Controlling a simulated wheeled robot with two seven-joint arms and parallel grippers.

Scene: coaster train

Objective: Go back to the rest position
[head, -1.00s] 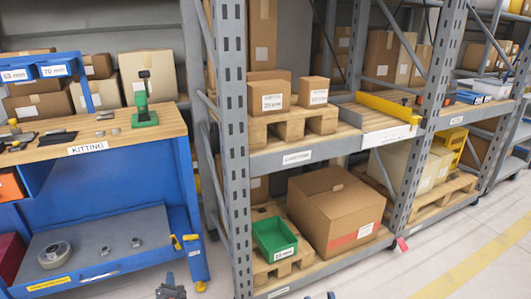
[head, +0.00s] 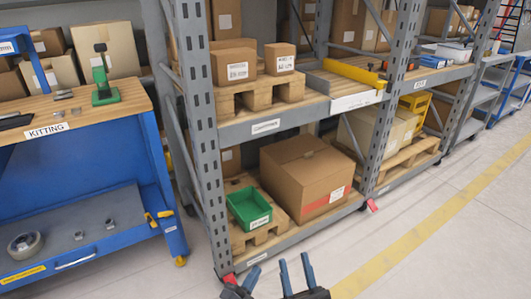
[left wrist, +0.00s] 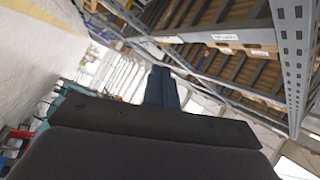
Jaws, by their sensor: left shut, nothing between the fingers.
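My left gripper (head: 241,286) shows at the bottom edge of the head view, with only its tip end visible. In the left wrist view its blue fingers (left wrist: 162,86) are together with nothing between them. My right gripper (head: 295,268) is just to the right of it in the head view. Its two blue fingers stand apart and point up, with nothing between them. Both grippers appear in front of the rack's lower edge, over the pale floor, and neither appears to hold anything.
A grey rack (head: 201,130) holds boxes, pallets and a green bin (head: 250,208). A blue kitting bench (head: 100,165) with a green stand (head: 105,88) is at left. Open floor (head: 430,240) with a yellow line lies at right.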

